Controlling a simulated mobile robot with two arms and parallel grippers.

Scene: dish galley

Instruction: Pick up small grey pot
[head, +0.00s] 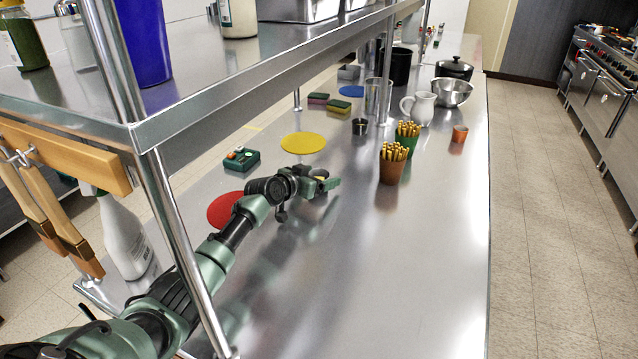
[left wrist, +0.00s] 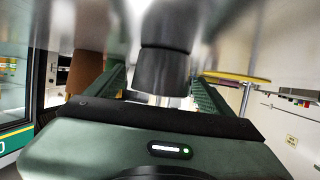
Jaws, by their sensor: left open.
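The small grey pot (head: 360,127) is a small dark cup on the steel counter, right of the yellow disc. My left gripper (head: 327,183) is open and low over the counter, on the near side of the pot and apart from it in the head view. In the left wrist view, which looks upside down, a dark grey cylinder that looks like this pot (left wrist: 163,70) shows ahead, in line with the gap between the fingers. Nothing is visibly held. My right gripper is not in view.
Terracotta (head: 392,168) and green (head: 407,138) pots of sticks stand right of the grey pot. A tall metal container (head: 378,100) and a shelf post stand behind it. A yellow disc (head: 303,143) lies to the left. The counter's near right part is clear. A shelf (head: 200,115) overhangs the left side.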

